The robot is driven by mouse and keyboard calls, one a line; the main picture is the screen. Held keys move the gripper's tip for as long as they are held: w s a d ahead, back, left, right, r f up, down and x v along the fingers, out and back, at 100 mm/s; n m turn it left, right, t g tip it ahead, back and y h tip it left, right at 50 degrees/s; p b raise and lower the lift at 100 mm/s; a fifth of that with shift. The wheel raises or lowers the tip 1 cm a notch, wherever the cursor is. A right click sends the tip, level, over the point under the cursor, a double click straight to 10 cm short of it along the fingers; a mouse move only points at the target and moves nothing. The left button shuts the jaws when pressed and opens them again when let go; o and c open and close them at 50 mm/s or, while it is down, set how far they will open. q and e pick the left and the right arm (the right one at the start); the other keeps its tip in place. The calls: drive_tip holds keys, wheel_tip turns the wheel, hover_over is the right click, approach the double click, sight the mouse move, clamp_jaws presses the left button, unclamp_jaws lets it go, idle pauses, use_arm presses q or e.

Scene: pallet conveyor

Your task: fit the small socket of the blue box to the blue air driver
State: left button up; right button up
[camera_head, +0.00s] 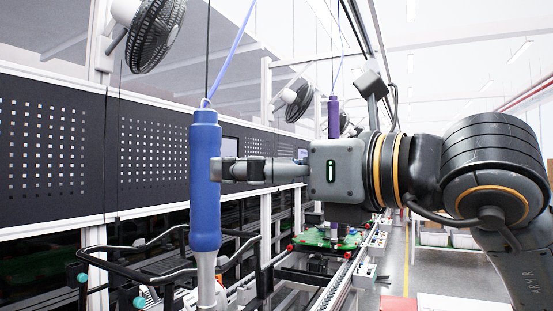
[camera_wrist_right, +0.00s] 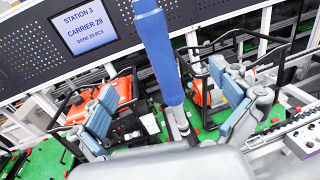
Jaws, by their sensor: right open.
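The blue air driver (camera_head: 204,185) hangs upright from a blue hose, with a grey metal lower end. My right gripper (camera_head: 217,169) comes in from the right, level with the middle of the blue handle. In the right wrist view, the blue air driver (camera_wrist_right: 160,50) runs between the two spread fingers of my right gripper (camera_wrist_right: 166,92). The fingers are open; I cannot tell whether either touches the handle. I cannot make out a socket on the driver's lower end. No blue box or small socket is seen. My left gripper is not in view.
A purple driver (camera_head: 334,118) hangs farther back. Black tubular frames (camera_head: 140,262) stand below and behind the blue driver. A green carrier (camera_head: 327,240) is on the conveyor line. A station screen (camera_wrist_right: 84,26) is mounted on the dark perforated panel (camera_head: 50,140). Fans hang above.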

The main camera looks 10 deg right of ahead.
sight(206, 167)
drive_tip(key=shift+x, duration=4.85)
clamp_jaws()
drive_tip(key=shift+r, duration=0.1)
